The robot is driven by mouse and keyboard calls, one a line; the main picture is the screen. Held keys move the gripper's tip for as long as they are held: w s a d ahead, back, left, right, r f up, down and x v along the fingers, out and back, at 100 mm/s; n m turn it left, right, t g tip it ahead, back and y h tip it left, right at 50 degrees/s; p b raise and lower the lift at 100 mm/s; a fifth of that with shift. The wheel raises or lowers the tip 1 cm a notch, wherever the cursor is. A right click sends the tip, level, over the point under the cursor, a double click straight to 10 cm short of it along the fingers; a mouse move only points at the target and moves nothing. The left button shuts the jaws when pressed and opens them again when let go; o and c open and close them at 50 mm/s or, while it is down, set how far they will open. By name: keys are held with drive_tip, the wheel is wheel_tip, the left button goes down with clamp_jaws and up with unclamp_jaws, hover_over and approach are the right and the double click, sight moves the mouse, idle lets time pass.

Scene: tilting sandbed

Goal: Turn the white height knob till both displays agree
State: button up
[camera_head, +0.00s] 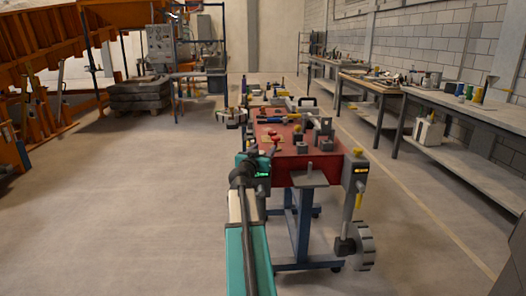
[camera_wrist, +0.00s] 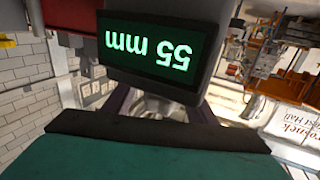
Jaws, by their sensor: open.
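A large pale grey-white knob (camera_head: 360,244) with a notched rim sits low at the right front leg of the red-topped cart (camera_head: 309,180). A small green-lit display (camera_head: 263,174) is at the cart's left front corner, and another display (camera_head: 361,170) is at its right front corner. Both are too small to read there. In the wrist view a display (camera_wrist: 158,47) appears upside down and reads 55 mm; I cannot tell which one it is. My gripper (camera_head: 264,157) is beside the cart's left front corner, apart from the knob. Its fingertips are not clear.
Several tools and grey blocks lie on the cart top. A small grey plate (camera_head: 311,178) stands out at its front. Workbenches (camera_head: 472,108) line the right wall, and an orange structure (camera_head: 40,60) stands at the left. The floor (camera_head: 130,205) left of the cart is clear.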

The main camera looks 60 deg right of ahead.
drive_tip(key=c, duration=1)
drive_tip(key=shift+a, duration=0.15)
drive_tip(key=shift+c, duration=0.3)
drive_tip(key=shift+n+t, duration=0.5)
drive_tip(key=shift+t, duration=0.3)
drive_tip(key=shift+w+r+n+t+y+p, duration=0.1)
drive_tip(key=shift+w+n+t+y+p, duration=0.1)
drive_tip(key=shift+n+t+y+p, duration=0.65)
drive_tip(key=shift+w+r+n+t+y+p, duration=0.15)
drive_tip(key=shift+t+p, duration=0.4)
drive_tip(key=shift+p, duration=0.75)
drive_tip(key=n+t+p, duration=0.1)
drive_tip(key=p, duration=0.4)
drive_tip(key=n+t+y+p, duration=0.1)
drive_tip(key=t+p, duration=0.1)
drive_tip(key=p, duration=0.4)
drive_tip(key=shift+w+y, duration=0.3)
drive_tip(key=shift+w, duration=0.1)
drive_tip(key=n+t+y+p, duration=0.1)
drive_tip(key=p, duration=0.3)
drive_tip(key=n+t+y+p, duration=0.1)
drive_tip(key=p, duration=0.3)
drive_tip(key=n+t+y+p, duration=0.1)
drive_tip(key=p, duration=0.4)
drive_tip(key=shift+w+a, duration=0.25)
drive_tip(key=shift+a, duration=0.05)
